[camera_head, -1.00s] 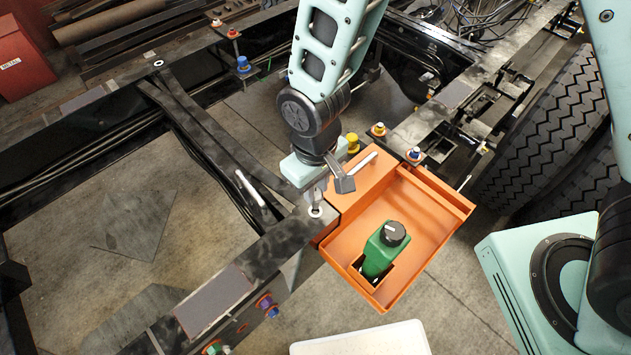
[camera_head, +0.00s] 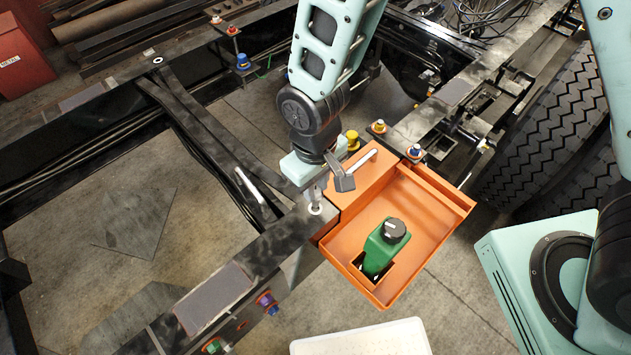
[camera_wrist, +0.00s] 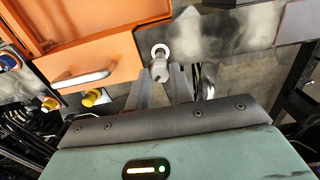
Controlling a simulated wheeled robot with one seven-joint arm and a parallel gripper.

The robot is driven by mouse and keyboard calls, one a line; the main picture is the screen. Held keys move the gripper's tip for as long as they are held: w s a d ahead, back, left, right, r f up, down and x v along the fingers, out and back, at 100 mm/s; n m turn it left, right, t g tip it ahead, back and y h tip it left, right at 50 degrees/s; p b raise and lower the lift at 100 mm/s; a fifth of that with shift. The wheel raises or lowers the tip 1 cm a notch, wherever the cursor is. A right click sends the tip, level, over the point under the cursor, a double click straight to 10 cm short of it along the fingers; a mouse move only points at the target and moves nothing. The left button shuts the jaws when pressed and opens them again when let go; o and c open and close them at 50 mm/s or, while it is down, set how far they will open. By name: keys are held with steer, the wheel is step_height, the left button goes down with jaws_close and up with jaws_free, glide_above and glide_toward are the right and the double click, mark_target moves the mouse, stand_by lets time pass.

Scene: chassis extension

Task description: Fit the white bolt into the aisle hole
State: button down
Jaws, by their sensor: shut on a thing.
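My gripper (camera_head: 315,191) points down at the near chassis rail, just left of the orange tray. In the wrist view its fingers (camera_wrist: 167,80) are shut on the white bolt (camera_wrist: 161,66). The bolt's pale end is at a white ring (camera_wrist: 159,49) on the dark rail; I cannot tell whether this ring is the hole's rim or part of the bolt. In the head view the ring (camera_head: 315,208) shows just below the fingertips. How deep the bolt sits is hidden. Another white-ringed hole (camera_head: 158,60) is on the far rail.
A large tyre (camera_head: 545,135) is at right.

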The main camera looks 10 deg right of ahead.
mark_target(316, 205)
steer(key=shift+f+b, duration=2.1)
steer(key=shift+f, duration=0.75)
stand_by(0.3)
steer(key=c, duration=1.1)
jaws_free()
steer(key=shift+c, duration=0.2)
steer(key=shift+r, duration=0.1)
step_height(316, 205, up, 17)
steer(key=b, duration=0.2)
steer(key=shift+r+b, duration=0.2)
steer(key=shift+b, duration=0.2)
steer(key=shift+a, duration=0.1)
